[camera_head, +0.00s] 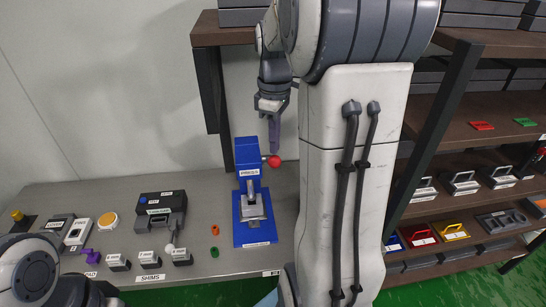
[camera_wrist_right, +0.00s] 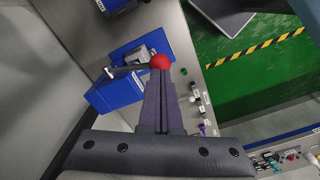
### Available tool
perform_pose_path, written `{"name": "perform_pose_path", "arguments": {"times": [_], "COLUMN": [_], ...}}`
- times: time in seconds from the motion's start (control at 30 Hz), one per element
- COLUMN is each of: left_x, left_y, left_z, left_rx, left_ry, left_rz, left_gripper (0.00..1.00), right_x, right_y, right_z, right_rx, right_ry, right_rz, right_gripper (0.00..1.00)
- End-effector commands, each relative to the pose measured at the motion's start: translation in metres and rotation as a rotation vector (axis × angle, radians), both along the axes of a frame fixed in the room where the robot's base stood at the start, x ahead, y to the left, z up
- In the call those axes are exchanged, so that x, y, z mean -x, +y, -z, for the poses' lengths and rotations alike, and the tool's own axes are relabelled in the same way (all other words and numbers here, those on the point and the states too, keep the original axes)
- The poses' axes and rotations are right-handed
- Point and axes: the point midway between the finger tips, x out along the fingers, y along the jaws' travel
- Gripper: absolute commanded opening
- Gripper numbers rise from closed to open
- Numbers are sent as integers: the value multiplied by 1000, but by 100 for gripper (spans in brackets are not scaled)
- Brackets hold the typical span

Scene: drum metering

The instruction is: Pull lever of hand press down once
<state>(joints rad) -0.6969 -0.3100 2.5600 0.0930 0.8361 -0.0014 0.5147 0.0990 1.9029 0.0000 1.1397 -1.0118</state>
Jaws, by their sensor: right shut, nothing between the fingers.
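The blue hand press (camera_head: 248,190) stands on the grey bench. Its lever ends in a red ball (camera_head: 274,161) at the press's right side, near the top. My right gripper (camera_head: 274,150) is shut and points down, with its tips just at or above the red ball. In the right wrist view the red ball (camera_wrist_right: 160,62) sits right at the tips of my shut fingers (camera_wrist_right: 158,75), and the lever rod runs left from it to the blue press (camera_wrist_right: 115,95). I cannot tell whether the tips touch the ball. My left gripper is not clearly visible; only part of my left arm shows at lower left.
The grey bench (camera_head: 100,200) holds a dark device (camera_head: 162,208), an orange part (camera_head: 215,230), a green part (camera_head: 214,253) and several small labelled blocks left of the press. A dark shelf post and shelf (camera_head: 215,75) stand behind. Shelves with bins fill the right side.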

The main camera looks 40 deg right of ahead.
Motion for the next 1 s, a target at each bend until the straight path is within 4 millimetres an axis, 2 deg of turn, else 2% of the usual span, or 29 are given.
{"name": "perform_pose_path", "arguments": {"times": [1.0], "left_x": [0], "left_y": [0], "left_z": [11], "left_rx": [0], "left_ry": [0], "left_rz": [0], "left_gripper": [0], "right_x": [0], "right_y": [0], "right_z": [16], "right_rx": [0], "right_ry": [0], "right_rz": [0], "right_gripper": [0]}}
